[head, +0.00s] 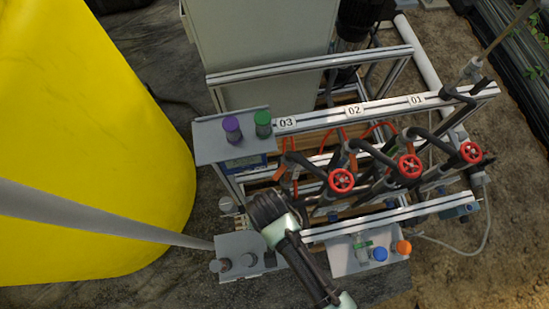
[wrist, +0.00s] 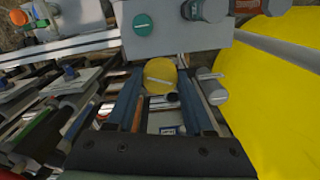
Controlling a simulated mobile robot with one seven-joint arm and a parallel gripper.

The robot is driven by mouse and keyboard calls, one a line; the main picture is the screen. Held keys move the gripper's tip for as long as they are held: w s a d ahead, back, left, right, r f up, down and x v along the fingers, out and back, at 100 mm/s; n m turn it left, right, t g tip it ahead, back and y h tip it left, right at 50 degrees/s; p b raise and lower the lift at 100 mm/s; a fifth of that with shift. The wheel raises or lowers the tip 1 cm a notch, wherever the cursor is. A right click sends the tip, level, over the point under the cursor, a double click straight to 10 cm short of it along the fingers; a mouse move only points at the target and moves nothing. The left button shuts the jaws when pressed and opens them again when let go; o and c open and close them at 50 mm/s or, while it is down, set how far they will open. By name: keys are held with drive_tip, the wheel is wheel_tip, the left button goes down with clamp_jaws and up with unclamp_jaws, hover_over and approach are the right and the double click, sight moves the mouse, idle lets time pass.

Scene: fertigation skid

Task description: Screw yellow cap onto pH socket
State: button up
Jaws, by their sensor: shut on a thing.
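My gripper (wrist: 160,84) is shut on a yellow cap (wrist: 159,72), which sits between its two fingertips in the wrist view. The cap shows a pale bar across its round top. In the head view my gripper (head: 270,208) hangs over the left end of the skid, and its body hides the cap. A grey plate (head: 239,244) with grey posts (head: 221,265) lies just below it. In the wrist view the plate (wrist: 180,45) is beyond the fingertips and carries a teal round piece (wrist: 142,25). No pH label is legible, so I cannot tell which socket it is.
A grey shelf (head: 205,145) holds a purple cap (head: 232,129) and a green cap (head: 263,123). A tray (head: 343,267) at right holds a blue cap (head: 379,254) and an orange cap (head: 403,247). Red valve wheels (head: 341,180) and a yellow tank (head: 90,130) flank my gripper.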

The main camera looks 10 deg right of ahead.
drive_tip(key=w+a+m+b, duration=0.1)
drive_tip(key=w+b, duration=0.1)
drive_tip(key=w, duration=0.8)
drive_tip(key=shift+a+f, duration=0.25)
drive_tip(key=shift+f, duration=0.2)
drive_tip(key=shift+f, duration=0.15)
wheel_tip(320, 180, down, 3)
drive_tip(key=b, duration=0.4)
drive_tip(key=shift+s+f, duration=0.1)
drive_tip(key=shift+f, duration=0.1)
drive_tip(key=shift+f, duration=0.15)
drive_tip(key=shift+f+b, duration=0.35)
